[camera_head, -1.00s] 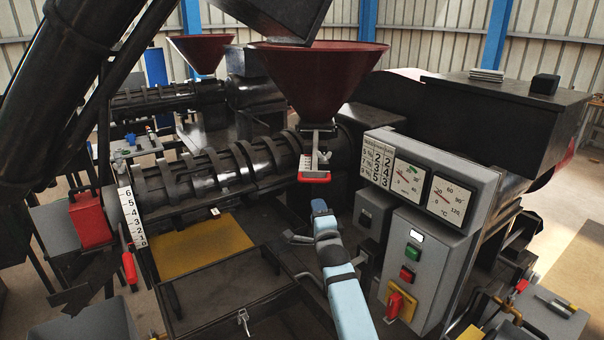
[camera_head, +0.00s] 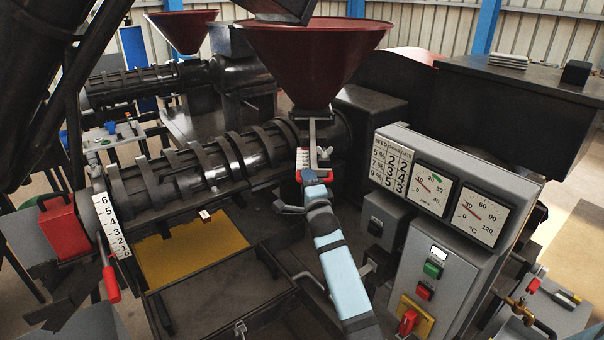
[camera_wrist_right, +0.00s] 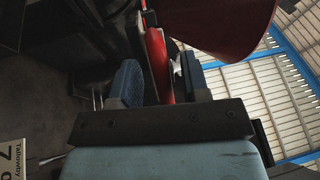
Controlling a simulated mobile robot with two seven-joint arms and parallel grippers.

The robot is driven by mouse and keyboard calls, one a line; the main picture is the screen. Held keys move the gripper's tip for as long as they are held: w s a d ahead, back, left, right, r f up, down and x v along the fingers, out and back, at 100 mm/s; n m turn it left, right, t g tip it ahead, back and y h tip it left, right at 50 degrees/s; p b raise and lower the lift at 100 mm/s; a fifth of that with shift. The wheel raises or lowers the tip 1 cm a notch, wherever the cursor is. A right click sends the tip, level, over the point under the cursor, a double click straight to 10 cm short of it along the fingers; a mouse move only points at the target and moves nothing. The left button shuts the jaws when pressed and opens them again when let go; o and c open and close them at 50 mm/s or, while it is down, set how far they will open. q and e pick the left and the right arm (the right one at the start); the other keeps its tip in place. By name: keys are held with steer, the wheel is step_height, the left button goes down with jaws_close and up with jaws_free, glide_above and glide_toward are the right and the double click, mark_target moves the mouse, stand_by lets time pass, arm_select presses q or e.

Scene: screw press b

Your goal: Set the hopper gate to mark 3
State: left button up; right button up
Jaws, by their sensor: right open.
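The hopper gate has a red handle (camera_head: 301,177) and a small pale scale plate (camera_head: 302,160) below the dark red hopper (camera_head: 305,58). The numbers on the gate scale are too small to read. My right gripper (camera_head: 314,184) is at the gate handle and hides part of it in the head view. In the right wrist view the red handle (camera_wrist_right: 158,62) stands between the two blue fingers of the right gripper (camera_wrist_right: 160,82), which are open with space on both sides of it. My left gripper is not in view.
The grey control box (camera_head: 440,265) with gauges and buttons stands right of my right arm. The ribbed press barrel (camera_head: 200,170) runs to the left, ending at a numbered white scale (camera_head: 111,226) and a red-handled lever (camera_head: 110,284). A yellow panel (camera_head: 190,255) lies below the barrel.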

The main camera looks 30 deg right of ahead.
steer(key=shift+w+d, duration=0.15)
steer(key=shift+w, duration=0.2)
steer(key=shift+s+r, duration=0.2)
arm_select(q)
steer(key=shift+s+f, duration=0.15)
arm_select(e)
jaws_close()
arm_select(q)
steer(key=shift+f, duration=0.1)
arm_select(e)
steer(key=shift+w+f, duration=0.1)
steer(key=shift+f, duration=0.05)
